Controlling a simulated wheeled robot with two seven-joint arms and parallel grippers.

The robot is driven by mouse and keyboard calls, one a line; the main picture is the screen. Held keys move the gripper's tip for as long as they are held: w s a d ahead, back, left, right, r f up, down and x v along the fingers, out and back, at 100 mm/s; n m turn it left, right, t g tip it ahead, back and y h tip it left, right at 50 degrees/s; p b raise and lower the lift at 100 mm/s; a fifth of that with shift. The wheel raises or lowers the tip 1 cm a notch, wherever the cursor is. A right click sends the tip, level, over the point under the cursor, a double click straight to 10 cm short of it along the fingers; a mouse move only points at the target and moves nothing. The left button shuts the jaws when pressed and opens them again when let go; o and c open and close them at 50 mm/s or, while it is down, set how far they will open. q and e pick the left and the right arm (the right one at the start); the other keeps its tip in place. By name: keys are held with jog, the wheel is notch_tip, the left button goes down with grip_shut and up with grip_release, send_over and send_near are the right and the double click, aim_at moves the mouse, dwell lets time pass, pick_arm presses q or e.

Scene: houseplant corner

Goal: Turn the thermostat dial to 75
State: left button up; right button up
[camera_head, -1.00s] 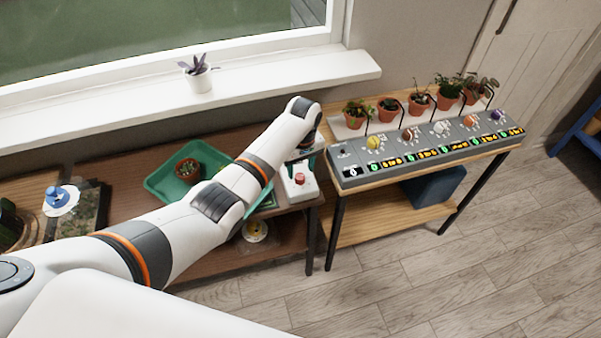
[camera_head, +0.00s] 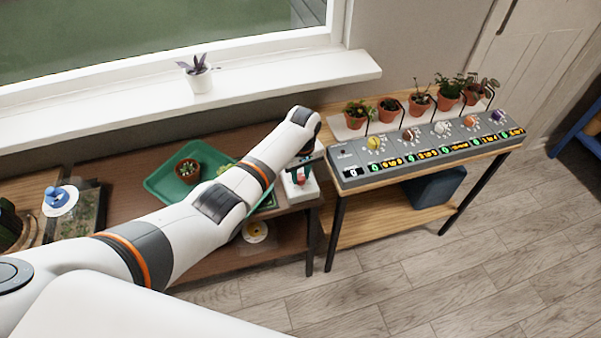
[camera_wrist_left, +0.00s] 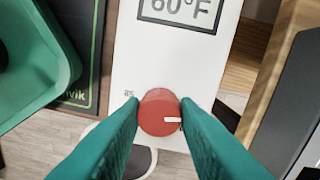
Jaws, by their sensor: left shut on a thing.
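The thermostat is a white box (camera_head: 308,193) on the brown bench; its face (camera_wrist_left: 135,65) fills the middle of the left wrist view. Its display (camera_wrist_left: 181,10) reads 60°F, cut by the top edge. The red dial (camera_wrist_left: 158,112) has a white mark pointing to the right in that view. My left gripper (camera_wrist_left: 159,104) has its teal fingers on either side of the dial, shut on it. My right gripper is not in view.
A green tray (camera_head: 154,184) with a small potted cactus (camera_head: 187,170) lies left of the thermostat. Close on the right, a higher wooden stand carries a grey panel (camera_head: 350,180) with several colored knobs and potted plants behind. The windowsill (camera_head: 270,92) runs behind.

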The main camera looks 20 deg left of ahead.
pick_arm(q)
jog(key=shift+m, duration=0.3)
jog(key=m+p, duration=0.2)
jog(key=m, duration=0.1)
jog(key=shift+r+m, duration=0.1)
jog(key=shift+m, duration=0.2)
jog(key=m+p, duration=0.1)
jog(key=m, duration=0.4)
jog(key=shift+p, duration=0.35)
jog(key=m+p, duration=0.1)
jog(key=m, duration=0.4)
jog(key=shift+m, duration=0.4)
jog(key=m, duration=0.4)
jog(key=shift+s+m+t, duration=0.1)
jog(key=shift+m+t, duration=0.2)
jog(key=o, duration=1)
